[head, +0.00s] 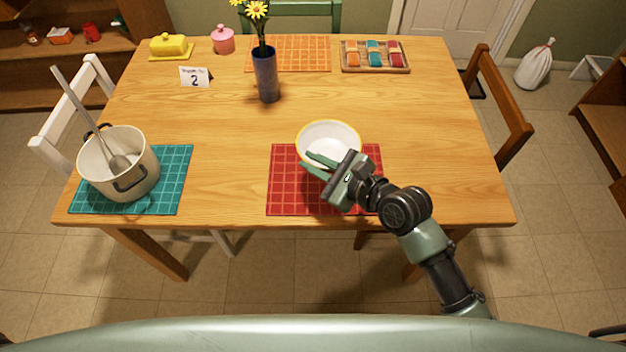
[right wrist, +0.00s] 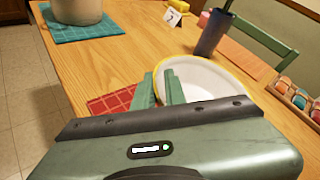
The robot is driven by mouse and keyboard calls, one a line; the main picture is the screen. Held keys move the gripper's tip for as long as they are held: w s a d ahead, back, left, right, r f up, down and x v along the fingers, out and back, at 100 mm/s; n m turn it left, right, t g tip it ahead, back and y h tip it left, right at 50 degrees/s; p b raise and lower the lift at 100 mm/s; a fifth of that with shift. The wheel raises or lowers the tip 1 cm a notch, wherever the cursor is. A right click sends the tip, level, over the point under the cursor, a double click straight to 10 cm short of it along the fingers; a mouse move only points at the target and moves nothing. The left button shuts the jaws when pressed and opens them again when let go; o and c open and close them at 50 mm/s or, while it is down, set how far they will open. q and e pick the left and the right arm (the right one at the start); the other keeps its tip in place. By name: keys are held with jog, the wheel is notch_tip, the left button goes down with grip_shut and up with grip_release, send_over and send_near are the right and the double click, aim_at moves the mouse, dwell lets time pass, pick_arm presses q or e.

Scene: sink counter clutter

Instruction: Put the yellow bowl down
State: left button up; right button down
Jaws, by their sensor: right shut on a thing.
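The yellow bowl (head: 328,134), white inside with a yellow rim, is at the far edge of the red placemat (head: 285,201) in the head view. My right gripper (head: 318,165) is shut on its near rim. In the right wrist view the bowl (right wrist: 205,78) shows behind the green fingers of my right gripper (right wrist: 164,82). The bowl looks about level. Its underside is hidden, so I cannot tell whether it touches the table. My left gripper is not in view.
A blue vase (head: 266,76) with yellow flowers stands behind the bowl. A pot (head: 130,165) with a ladle is on the teal placemat (head: 176,190) at the left. A wooden tray (head: 404,69) is at the back right. The table's right side is clear.

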jog(key=shift+f+b, duration=0.55)
jog(key=shift+f, duration=2.65)
jog(key=shift+f, duration=0.15)
jog(key=c, duration=1.5)
grip_release()
jog(key=shift+o, duration=0.2)
jog(key=v, duration=1.2)
